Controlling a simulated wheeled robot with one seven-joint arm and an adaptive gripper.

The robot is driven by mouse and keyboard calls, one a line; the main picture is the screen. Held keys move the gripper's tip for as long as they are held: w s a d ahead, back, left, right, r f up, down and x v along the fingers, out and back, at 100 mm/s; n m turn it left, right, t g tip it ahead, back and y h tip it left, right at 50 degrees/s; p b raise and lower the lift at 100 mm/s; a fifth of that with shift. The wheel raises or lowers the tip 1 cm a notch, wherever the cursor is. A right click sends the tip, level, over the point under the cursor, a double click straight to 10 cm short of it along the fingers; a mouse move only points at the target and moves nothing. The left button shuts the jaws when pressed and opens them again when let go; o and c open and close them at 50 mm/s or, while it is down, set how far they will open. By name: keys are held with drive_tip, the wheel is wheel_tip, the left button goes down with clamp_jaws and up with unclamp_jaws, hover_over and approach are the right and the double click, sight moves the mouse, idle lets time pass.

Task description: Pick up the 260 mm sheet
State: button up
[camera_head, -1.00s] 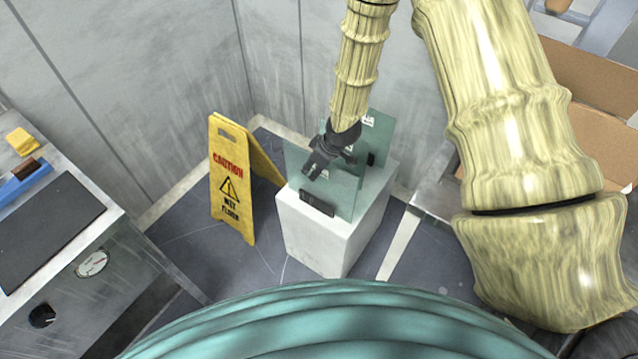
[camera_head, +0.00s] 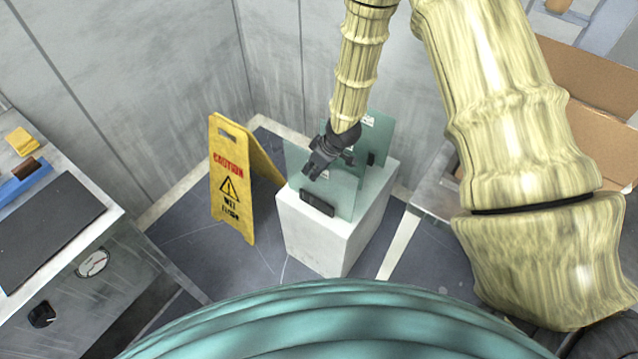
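Two greenish glass-like sheets stand upright on a white block. The front sheet (camera_head: 345,195) stands behind a small dark holder (camera_head: 317,203). The rear sheet (camera_head: 380,135) has a white label near its top and a dark holder at its side. I cannot read which one is 260 mm. My gripper (camera_head: 318,170) is dark and points down in front of the front sheet's upper part, covering some of it. Its fingers look apart, with no sheet clearly between them. Whether it touches the sheet I cannot tell.
The white block (camera_head: 318,240) stands on the floor near the wall corner. A yellow caution sign (camera_head: 230,190) stands close on its left. A metal bench (camera_head: 85,245) with a dark mat is at left. Cardboard boxes (camera_head: 590,90) are at right.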

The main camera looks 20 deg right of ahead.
clamp_jaws()
drive_tip(key=shift+r, duration=0.2)
